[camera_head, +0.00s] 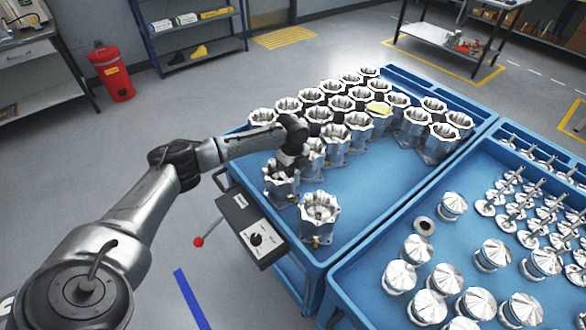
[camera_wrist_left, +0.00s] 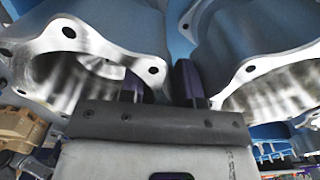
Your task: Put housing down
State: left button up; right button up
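Silver machined housings with open, scalloped tops stand on the blue cart. My left gripper (camera_head: 287,163) reaches over one housing (camera_head: 281,184) near the cart's front left edge. In the left wrist view, one finger is inside this housing's bore (camera_wrist_left: 85,75) and the other is outside its wall, so the gripper (camera_wrist_left: 162,82) is closed on the rim. The housing is upright, at or very near the cart surface; its base contact is unclear. A second housing (camera_wrist_left: 260,50) is close on the other side of the outer finger. My right gripper is out of view.
Another housing (camera_head: 319,215) stands alone nearer the front. A black control box (camera_head: 250,229) sits on the edge. The cart's right middle (camera_head: 375,187) is clear.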

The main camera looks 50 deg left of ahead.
pick_arm(q)
notch_tip(320, 180, up, 12)
jog(key=p, duration=0.2)
jog(key=shift+r+p, duration=0.1)
jog(key=shift+p, duration=0.25)
dwell(0.3)
